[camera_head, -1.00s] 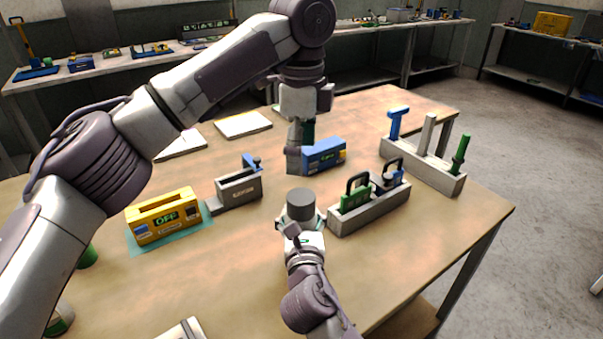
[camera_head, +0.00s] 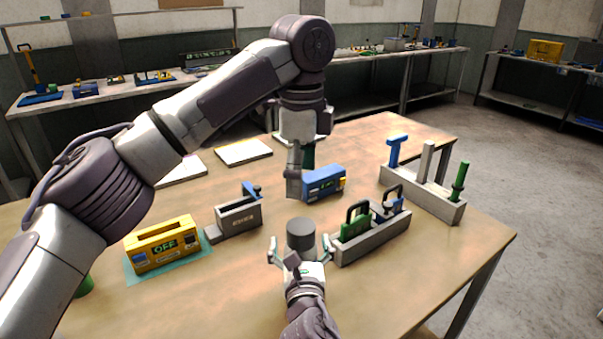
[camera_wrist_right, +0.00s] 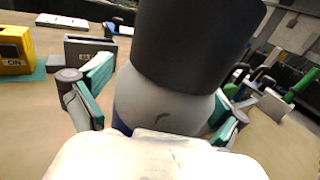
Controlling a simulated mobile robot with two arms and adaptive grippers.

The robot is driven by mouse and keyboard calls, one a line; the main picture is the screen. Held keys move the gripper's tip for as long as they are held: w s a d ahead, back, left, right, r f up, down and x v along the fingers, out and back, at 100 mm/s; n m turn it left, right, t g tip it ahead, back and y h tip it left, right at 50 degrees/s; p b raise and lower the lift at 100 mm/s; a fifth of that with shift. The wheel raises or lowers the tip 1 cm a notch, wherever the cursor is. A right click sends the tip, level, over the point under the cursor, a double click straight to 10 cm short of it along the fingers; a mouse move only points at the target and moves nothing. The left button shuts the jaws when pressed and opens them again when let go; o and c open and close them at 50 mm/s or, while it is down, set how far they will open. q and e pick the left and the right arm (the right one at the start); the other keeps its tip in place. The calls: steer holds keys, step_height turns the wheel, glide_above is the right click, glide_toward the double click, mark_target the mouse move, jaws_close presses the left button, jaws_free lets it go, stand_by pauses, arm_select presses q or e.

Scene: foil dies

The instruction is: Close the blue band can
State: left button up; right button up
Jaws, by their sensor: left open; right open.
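The can (camera_wrist_right: 165,105) stands upright with a wide dark grey lid (camera_wrist_right: 195,45) resting on its pale, rounded shoulder. A bit of blue shows low on it in the right wrist view; the rest is hidden behind my wrist. In the head view the dark lid (camera_head: 301,229) shows best. My right gripper (camera_head: 300,250) is open, with one finger on each side of the can and a gap to each. My left gripper (camera_head: 295,184) is open, pointing down behind the can, beside a blue box (camera_head: 323,184). Its fingers are partly hidden.
A grey holder (camera_head: 372,237) with green and blue padlock-like pieces stands right of the can. A tool rack (camera_head: 424,196) is behind it. The front table is mostly clear.

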steer(key=s, duration=1.2)
steer(key=shift+d, duration=0.45)
steer(key=shift+r, duration=0.1)
